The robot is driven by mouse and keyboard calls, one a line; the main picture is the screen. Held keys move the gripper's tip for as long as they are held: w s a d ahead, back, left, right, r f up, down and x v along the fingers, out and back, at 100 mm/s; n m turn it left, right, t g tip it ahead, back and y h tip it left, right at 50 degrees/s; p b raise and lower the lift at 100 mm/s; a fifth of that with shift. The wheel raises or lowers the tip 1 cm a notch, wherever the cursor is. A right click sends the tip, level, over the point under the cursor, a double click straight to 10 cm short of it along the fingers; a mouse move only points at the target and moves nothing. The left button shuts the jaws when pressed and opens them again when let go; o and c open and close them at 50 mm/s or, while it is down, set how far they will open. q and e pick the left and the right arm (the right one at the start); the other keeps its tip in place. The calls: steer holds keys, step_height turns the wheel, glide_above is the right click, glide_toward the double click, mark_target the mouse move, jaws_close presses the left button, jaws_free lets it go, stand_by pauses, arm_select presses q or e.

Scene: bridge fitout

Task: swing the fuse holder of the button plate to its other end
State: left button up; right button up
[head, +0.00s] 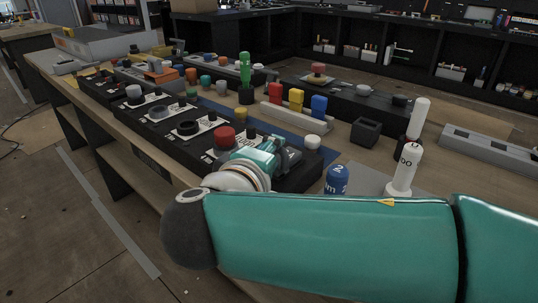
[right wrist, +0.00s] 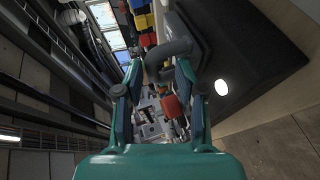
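The button plate (head: 298,174) is a long black box along the near edge of the workbench in the head view, with pale label panels and a red button (head: 225,137). My right gripper (head: 268,153) is over its right end, beside a white round cap (head: 313,142). In the right wrist view its two fingers (right wrist: 161,90) stand apart, and a dark grey bent piece (right wrist: 176,48) shows beyond and between them. I cannot tell surely whether this is the fuse holder; in the head view the gripper hides that spot. My left gripper is not in view.
Behind the plate stand a green figure-like piece (head: 245,70) and red, yellow and blue blocks (head: 297,100). A blue cylinder (head: 336,180) and a white post (head: 405,168) stand close to my right arm. An open dark box (head: 366,131) is farther back.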

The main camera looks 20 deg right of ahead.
steer(key=shift+r, duration=0.1)
step_height(320, 180, up, 10)
stand_by(0.5)
stand_by(0.4)
